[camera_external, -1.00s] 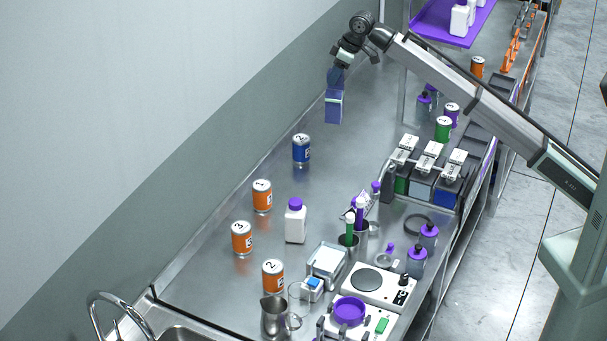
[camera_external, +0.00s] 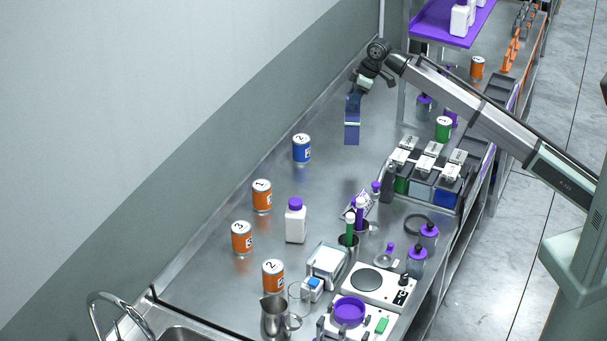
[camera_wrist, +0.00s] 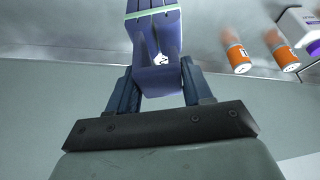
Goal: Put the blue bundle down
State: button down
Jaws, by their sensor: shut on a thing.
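The blue bundle (camera_external: 352,132) hangs upright below my gripper (camera_external: 357,92) in the external view, over the far part of the steel bench. A light band runs around its lower part. In the wrist view the bundle (camera_wrist: 155,40) sits between the two dark fingers of my gripper (camera_wrist: 158,82), which are shut on its near end. The bundle's lower end appears apart from the bench top, though the exact height is hard to tell.
The steel bench (camera_external: 335,180) has clear room around the blue can (camera_external: 301,148). Orange cans (camera_external: 262,195) and a white bottle (camera_external: 296,222) stand nearer the sink.

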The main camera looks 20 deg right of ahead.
aim_at(352, 121)
notch_tip(352, 121, down, 9)
jog(key=shift+r, duration=0.1)
dwell(0.4)
jog(key=shift+f, duration=0.2)
jog(key=shift+c, duration=2.3)
grip_release()
jog(key=v, duration=1.2)
jog(key=shift+r, duration=0.2)
